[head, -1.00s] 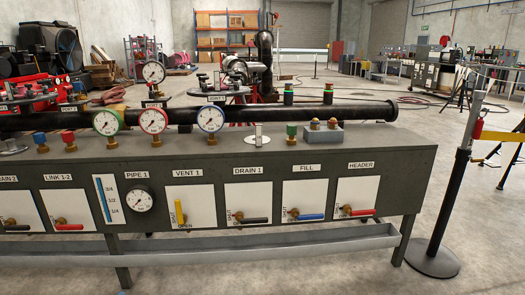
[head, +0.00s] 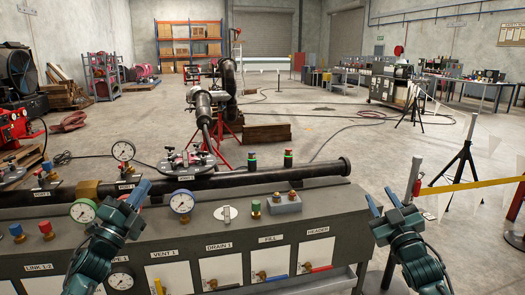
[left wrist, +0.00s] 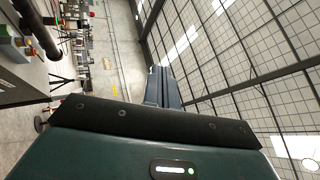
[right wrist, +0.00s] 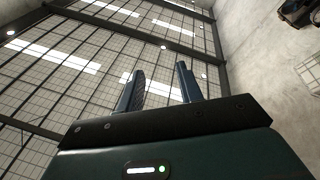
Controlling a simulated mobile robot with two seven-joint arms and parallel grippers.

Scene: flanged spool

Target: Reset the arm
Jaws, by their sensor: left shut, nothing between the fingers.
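My left gripper (head: 137,193) is raised in front of the bench at the left, pointing up, and hides part of the panel and a gauge. In the left wrist view its fingers (left wrist: 160,86) are together with nothing between them. My right gripper (head: 381,200) is raised just past the bench's right end, pointing up. In the right wrist view its fingers (right wrist: 161,88) stand apart with empty space between them. Neither gripper touches anything that I can see.
The grey valve bench (head: 330,225) carries a long black flanged pipe (head: 270,178), gauges (head: 181,201) and coloured knobs. A yellow barrier tape (head: 465,186) and posts stand at the right. Open concrete floor lies behind the bench.

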